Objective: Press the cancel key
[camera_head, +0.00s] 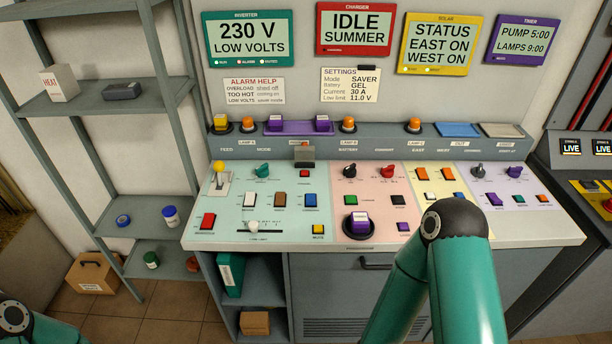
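The sloped control desk (340,238) in front of me carries several small coloured keys. Their labels are too small to read, so I cannot tell which is the cancel key. The pale green left section has a red key (208,221), a white key (248,198), a brown key (279,199), a blue key (311,200), a small red key (305,173) and a yellow key (318,230). The pink section has a green key (351,200) and a purple key (403,227). Neither gripper shows; only my arm links appear, at the lower left and lower right.
Displays hang above: inverter "230 V LOW VOLTS" (249,38), charger "IDLE SUMMER" (355,28), solar (440,43) and timer (523,39). A yellow-knobbed lever (219,168) and several rotary knobs stand up from the desk. Grey shelves (127,103) stand left.

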